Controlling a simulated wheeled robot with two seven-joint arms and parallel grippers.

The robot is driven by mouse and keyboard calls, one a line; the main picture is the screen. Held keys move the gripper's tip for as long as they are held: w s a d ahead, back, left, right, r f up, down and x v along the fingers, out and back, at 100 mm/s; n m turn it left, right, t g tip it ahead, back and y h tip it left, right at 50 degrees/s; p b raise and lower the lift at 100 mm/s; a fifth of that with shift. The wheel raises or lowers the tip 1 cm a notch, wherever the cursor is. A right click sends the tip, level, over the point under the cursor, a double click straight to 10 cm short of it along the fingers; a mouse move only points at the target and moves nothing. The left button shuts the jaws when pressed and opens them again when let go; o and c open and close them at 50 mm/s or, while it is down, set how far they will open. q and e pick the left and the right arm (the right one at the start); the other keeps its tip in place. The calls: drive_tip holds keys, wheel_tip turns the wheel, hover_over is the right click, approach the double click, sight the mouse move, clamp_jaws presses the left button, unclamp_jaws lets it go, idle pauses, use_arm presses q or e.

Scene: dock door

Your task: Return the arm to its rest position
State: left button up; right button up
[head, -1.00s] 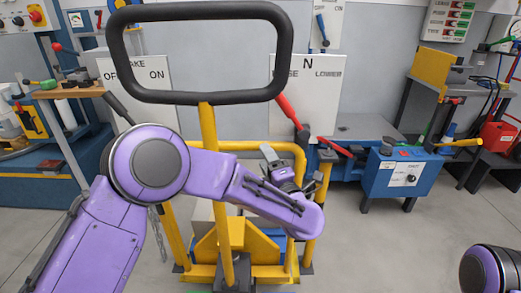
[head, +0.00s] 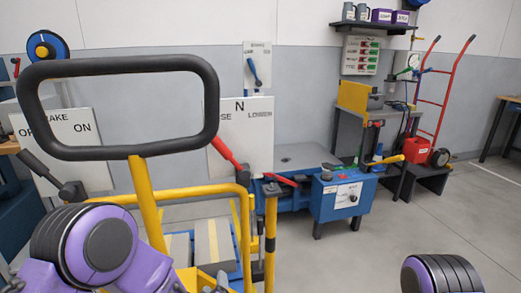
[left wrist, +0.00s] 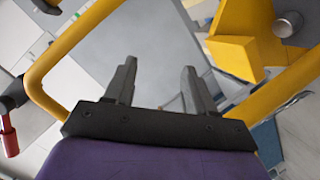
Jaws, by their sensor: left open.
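Beyond the fingers are a grey surface and a yellow tube frame (left wrist: 45,62). In the head view the gripper is mostly cut off by the bottom edge. A rounded part of my right arm (head: 441,274) shows at the bottom right; its gripper is out of view.
The black loop handle (head: 120,65) on its yellow post (head: 147,205) stands close in front. A yellow rail (head: 200,190), red levers (head: 228,150) and a blue bench (head: 340,200) lie beyond. A red hand truck (head: 440,100) stands back right. Grey floor at right is clear.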

use_arm(q)
drive_tip(key=s+a+f+m+g, duration=0.2)
drive_tip(key=s+a+f+g, duration=0.15)
drive_tip(key=s+f, duration=0.4)
drive_tip(key=s+a+f+m+g, duration=0.25)
drive_tip(key=s+a+f, duration=0.25)
drive_tip(key=s+f, duration=0.25)
drive_tip(key=s+a+f+g+y, duration=0.1)
drive_tip(key=s+a+f+g, duration=0.2)
drive_tip(key=s, duration=0.5)
drive_tip(key=s+a+f+g, duration=0.1)
drive_tip(key=s+a+g, duration=0.1)
drive_tip(key=s+a, duration=0.5)
drive_tip(key=w+a+p+v, duration=0.1)
drive_tip(key=p+v, duration=0.7)
drive_tip(key=p, duration=0.1)
drive_tip(key=w+a+r+p+v, duration=0.1)
drive_tip(key=w+p+v, duration=0.1)
drive_tip(key=p+v, duration=0.6)
wheel_tip(320, 180, up, 2)
drive_tip(key=shift+r+p, duration=0.1)
drive_tip(key=shift+p, duration=0.25)
drive_tip(key=shift+s, duration=0.25)
